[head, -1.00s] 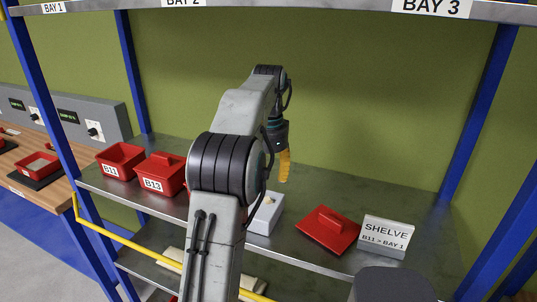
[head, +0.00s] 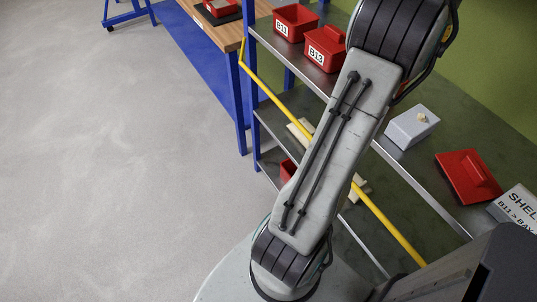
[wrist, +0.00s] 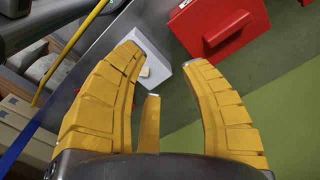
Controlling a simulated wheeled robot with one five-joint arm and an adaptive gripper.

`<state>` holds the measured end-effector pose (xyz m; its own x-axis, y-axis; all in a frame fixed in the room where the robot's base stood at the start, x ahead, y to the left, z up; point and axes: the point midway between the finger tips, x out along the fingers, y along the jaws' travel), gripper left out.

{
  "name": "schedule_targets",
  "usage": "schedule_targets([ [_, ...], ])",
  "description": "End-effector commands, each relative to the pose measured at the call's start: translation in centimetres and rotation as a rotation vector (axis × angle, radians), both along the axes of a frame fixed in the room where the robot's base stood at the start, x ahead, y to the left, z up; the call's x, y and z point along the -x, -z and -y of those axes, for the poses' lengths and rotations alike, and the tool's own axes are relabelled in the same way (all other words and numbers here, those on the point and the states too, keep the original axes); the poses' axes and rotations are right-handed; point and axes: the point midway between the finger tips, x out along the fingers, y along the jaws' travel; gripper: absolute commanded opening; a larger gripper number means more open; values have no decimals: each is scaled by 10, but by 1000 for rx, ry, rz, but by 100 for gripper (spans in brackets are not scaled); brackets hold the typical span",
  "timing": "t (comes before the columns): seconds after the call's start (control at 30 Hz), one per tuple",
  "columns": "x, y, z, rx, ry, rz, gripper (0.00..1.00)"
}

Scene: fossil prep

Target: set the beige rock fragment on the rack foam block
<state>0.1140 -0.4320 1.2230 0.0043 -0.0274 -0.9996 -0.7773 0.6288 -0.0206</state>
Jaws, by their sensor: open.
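The small beige rock fragment (head: 422,118) sits on top of the pale grey foam block (head: 404,131) on the rack's upper shelf. The wrist view shows the fragment (wrist: 145,72) and the block (wrist: 158,52) beyond my fingertips. My gripper (wrist: 163,58) has its yellow fingers spread wide, with nothing held between them. The fragment appears between the fingers in that picture but apart from them. In the head view my arm crosses the middle and the gripper is not visible.
A red lid (head: 468,177) and the SHELVE sign (head: 518,206) stand right of the block. Red bins B11 (head: 294,22) and B13 (head: 325,48) are to its left. A yellow rail (head: 385,225) runs along the rack's front. Open floor (head: 110,170) lies left.

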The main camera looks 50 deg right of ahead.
Motion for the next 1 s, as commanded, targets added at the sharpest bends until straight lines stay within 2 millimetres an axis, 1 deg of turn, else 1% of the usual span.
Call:
schedule_targets([
  [0.03,-31,-5,-18,17,-113,1,41],
  [0.07,-48,-7,-28,28,-181,3,41],
  [0.1,-69,-9,-44,42,-276,5,41],
  [0.17,-99,-10,-71,66,-421,9,41],
  [0.2,-116,-10,-90,82,-516,13,41],
  [0.27,-138,-9,-120,104,-660,18,41],
  [0.3,-150,-8,-142,119,-755,22,41],
  [0.37,-165,-4,-174,144,-897,29,41],
  [0.4,-172,-2,-196,160,-992,36,41],
  [0.47,-180,4,-229,184,-1133,44,41],
  [0.5,-182,9,-250,201,-1227,51,41],
  [0.53,-183,13,-267,212,-1298,56,41],
  [0.57,-183,17,-282,226,-1367,62,41],
  [0.6,-182,22,-301,243,-1457,70,41],
  [0.7,-173,39,-344,284,-1667,92,41],
  [0.8,-160,55,-377,322,-1848,113,41],
  [0.83,-156,59,-385,332,-1896,119,41],
  [0.9,-147,70,-400,354,-1994,133,41],
  [1.0,-136,82,-415,379,-2100,149,41],
])
